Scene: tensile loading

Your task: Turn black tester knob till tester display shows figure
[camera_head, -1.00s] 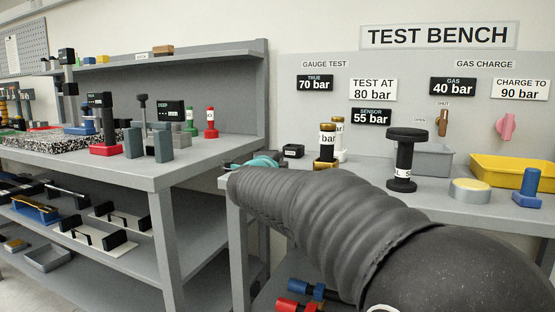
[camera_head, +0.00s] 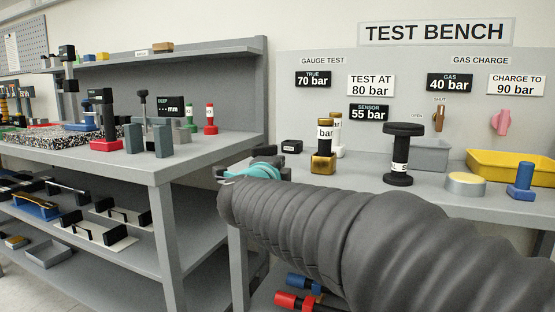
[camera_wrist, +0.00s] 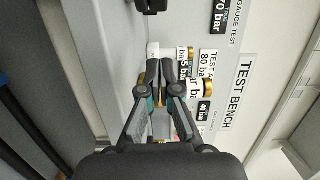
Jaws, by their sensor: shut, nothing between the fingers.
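My gripper shows its teal part (camera_head: 262,170) in the head view, at the bench's left end, with its fingers largely hidden behind my arm. In the wrist view my gripper (camera_wrist: 160,66) has its two dark fingertips together, with nothing held. They overlap the gauges in that view; I cannot tell whether they touch. A gold-based gauge marked "bar" (camera_head: 323,163) stands beyond my gripper. A black knob-topped post (camera_head: 403,130) with a white label stands to its right. A black display marked "DEEP" (camera_head: 170,107) is on the left table; its figure is unreadable. Which item is the tester is unclear.
A small black box (camera_head: 291,146) sits left of the gauges. A round silver-and-gold piece (camera_head: 465,184), a blue part (camera_head: 521,181) and a yellow tray (camera_head: 480,172) are at right. The left table (camera_head: 215,150) holds red-based and green-based items. A gap separates the tables.

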